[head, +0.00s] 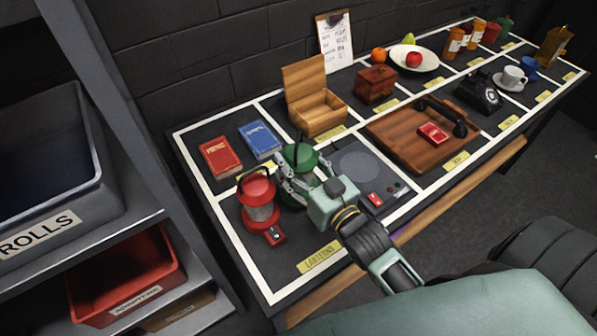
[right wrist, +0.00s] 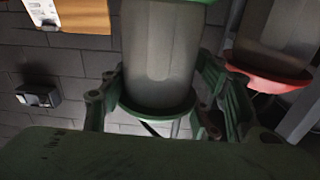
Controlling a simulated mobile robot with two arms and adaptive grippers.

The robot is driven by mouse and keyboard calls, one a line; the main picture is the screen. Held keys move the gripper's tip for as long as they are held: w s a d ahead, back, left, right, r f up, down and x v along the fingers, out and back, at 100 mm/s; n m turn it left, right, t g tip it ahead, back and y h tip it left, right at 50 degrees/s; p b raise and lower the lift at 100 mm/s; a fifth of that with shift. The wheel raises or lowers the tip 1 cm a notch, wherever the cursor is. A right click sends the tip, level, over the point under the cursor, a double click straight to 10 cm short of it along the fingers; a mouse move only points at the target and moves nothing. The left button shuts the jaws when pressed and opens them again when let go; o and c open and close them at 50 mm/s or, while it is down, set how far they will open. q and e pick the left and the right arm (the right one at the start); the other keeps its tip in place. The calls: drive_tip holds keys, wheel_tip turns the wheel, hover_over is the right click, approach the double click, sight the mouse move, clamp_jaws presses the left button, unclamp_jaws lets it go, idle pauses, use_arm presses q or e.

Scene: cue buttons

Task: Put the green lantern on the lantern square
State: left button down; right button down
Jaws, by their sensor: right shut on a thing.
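The green lantern (head: 299,156) stands close to the right of the red lantern (head: 258,192) in the head view. My right gripper (head: 297,187) is shut on it, with fingers around its body. The right wrist view shows the green lantern's glass body (right wrist: 165,45) and green rim between the fingers (right wrist: 160,95). Its lower part is hidden in the head view, so I cannot tell whether it touches the table. The lantern square (head: 283,275), outlined in white with a yellow LANTERNS label (head: 320,257), lies at the table's near left. My left gripper is not in view.
Red (head: 220,157) and blue (head: 260,140) books, an open wooden box (head: 318,110) and a wooden board (head: 415,140) are nearby. A grey shelf with bins (head: 125,275) stands left.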

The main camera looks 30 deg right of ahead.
sight(299, 175)
wheel_tip(299, 175, down, 3)
drive_tip(key=shift+f, duration=0.4)
drive_tip(key=c, duration=0.6)
unclamp_jaws()
drive_tip(key=shift+f, duration=0.25)
